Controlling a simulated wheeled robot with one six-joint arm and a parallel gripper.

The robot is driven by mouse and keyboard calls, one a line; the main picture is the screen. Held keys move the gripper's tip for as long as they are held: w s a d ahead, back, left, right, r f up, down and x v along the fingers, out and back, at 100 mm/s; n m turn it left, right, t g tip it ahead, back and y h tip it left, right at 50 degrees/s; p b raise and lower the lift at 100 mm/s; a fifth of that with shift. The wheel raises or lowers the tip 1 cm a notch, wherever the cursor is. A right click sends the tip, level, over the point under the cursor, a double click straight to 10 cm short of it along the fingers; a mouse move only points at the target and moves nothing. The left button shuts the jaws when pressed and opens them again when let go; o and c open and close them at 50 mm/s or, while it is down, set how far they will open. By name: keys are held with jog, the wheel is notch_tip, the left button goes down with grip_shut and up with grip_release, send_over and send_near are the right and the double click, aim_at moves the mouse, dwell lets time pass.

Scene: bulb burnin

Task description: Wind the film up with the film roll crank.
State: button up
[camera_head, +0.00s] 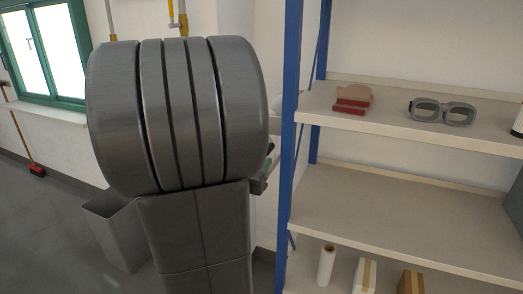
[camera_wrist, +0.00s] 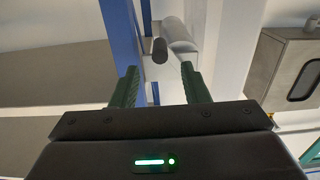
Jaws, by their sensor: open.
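In the wrist view my gripper (camera_wrist: 160,68) is open, its two green ridged fingers apart with nothing between them. A dark cylindrical knob (camera_wrist: 159,50), which looks like the crank's handle, shows just beyond the fingertips, roughly centred on the gap. Behind it is a pale grey rounded body (camera_wrist: 180,42), perhaps the film roll; how the knob joins it is not clear.
A blue shelf post (camera_wrist: 122,40) stands close to the left finger. A grey bin (camera_head: 117,232) stands left.

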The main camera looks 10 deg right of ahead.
jog(key=x, duration=0.7)
jog(key=shift+w+d+p, duration=0.2)
jog(key=shift+p, duration=0.15)
grip_shut()
